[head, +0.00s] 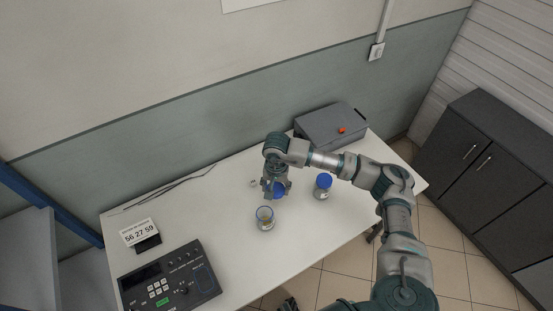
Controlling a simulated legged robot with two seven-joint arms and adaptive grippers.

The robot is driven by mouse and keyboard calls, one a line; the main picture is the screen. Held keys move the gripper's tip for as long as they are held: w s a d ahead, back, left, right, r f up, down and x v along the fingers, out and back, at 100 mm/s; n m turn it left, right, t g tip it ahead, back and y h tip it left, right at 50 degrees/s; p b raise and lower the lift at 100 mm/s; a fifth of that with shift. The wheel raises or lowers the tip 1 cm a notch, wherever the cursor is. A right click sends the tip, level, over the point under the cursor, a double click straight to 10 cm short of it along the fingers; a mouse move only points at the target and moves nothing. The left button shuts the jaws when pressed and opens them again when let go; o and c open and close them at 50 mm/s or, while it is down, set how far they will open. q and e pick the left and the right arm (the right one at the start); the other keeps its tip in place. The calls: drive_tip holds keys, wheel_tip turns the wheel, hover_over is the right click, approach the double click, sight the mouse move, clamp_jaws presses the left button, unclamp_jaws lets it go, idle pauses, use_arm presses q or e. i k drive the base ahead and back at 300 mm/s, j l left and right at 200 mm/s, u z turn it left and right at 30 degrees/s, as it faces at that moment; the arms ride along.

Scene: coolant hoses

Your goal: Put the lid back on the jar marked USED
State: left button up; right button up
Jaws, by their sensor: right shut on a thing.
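My right gripper (276,190) points down over the white table and is shut on a blue lid (280,190). An open glass jar (265,221) with a blue rim and some yellowish content stands upright just below it in the picture, nearer the table's front. The held lid is apart from this jar. A second jar (322,192) stands to the right with a blue lid (324,180) on it. The writing on both jars is too small to read. My left gripper does not show clearly anywhere.
The white table (220,215) is clear around the jars. A small round item (253,183) lies left of the gripper. A grey case (330,126) with an orange part stands at the back right. A control box (170,280) and a number display (140,234) stand at the left.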

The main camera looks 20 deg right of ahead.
sight(264, 226)
drive_tip(key=k+l+u, duration=0.2)
drive_tip(key=l, duration=0.25)
drive_tip(key=k+l+u, duration=0.1)
drive_tip(key=l+u, duration=0.15)
drive_tip(key=l, duration=0.15)
drive_tip(key=k+l+u, duration=0.2)
drive_tip(key=l, duration=0.2)
drive_tip(key=k+l+u, duration=0.2)
drive_tip(key=l, duration=0.15)
